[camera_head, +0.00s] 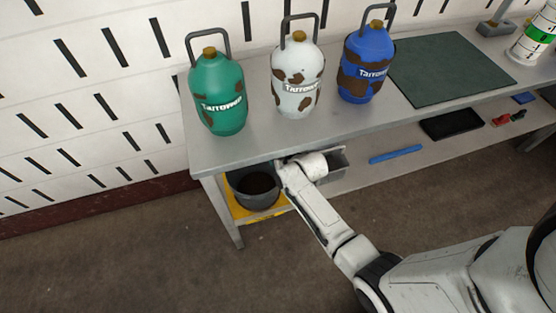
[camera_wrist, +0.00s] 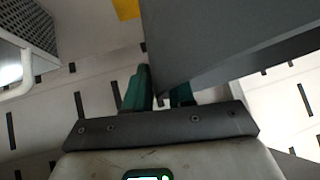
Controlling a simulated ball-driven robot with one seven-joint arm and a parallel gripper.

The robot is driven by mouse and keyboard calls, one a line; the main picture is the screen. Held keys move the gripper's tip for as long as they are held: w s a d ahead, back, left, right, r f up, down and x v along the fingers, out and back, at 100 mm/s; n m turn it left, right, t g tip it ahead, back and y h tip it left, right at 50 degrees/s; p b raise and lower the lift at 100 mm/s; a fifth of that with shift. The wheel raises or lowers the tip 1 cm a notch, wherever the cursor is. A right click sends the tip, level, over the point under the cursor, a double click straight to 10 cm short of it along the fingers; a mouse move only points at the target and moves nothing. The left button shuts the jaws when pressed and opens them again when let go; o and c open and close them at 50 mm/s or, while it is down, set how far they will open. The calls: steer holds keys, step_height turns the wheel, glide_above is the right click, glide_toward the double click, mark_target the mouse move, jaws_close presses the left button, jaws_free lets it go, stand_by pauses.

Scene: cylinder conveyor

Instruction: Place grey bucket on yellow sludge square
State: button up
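The grey bucket (camera_head: 240,198), with dark contents, stands upright on the yellow square (camera_head: 280,203) on the lower shelf, below the bench's left end. In the head view my wrist is just right of the bucket, under the bench's front edge, and my fingertips are hidden. In the wrist view my gripper (camera_wrist: 162,95) shows two green fingers with a small gap between them. A dark grey surface (camera_wrist: 230,45) reaches between the fingers and partly covers the right one. I cannot tell whether it is the bucket or whether they grip it. A yellow patch (camera_wrist: 125,9) shows at the top.
Green (camera_head: 217,92), white (camera_head: 297,78) and blue (camera_head: 366,62) canisters stand on the bench top (camera_head: 225,148), beside a dark green mat (camera_head: 448,68). The lower shelf holds a blue bar (camera_head: 396,154) and a black tray (camera_head: 451,123). Open floor lies in front.

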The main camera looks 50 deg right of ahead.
steer(key=shift+o, duration=1)
steer(key=shift+r, duration=0.2)
steer(key=p+v, duration=0.3)
steer(key=v, duration=0.9)
steer(key=s+a+r+n+g+y, duration=0.1)
steer(key=s+a+r+n+g, duration=0.1)
steer(key=s+a, duration=0.4)
steer(key=s+a+r+n+g+y, duration=0.1)
steer(key=s+a+r+n+g, duration=0.2)
steer(key=s, duration=0.7)
steer(key=a+r+g, duration=0.2)
steer(key=a, duration=0.1)
steer(key=shift+a+r+g, duration=0.15)
steer(key=shift+a+g, duration=0.1)
steer(key=shift+g, duration=0.05)
steer(key=shift+s, duration=0.1)
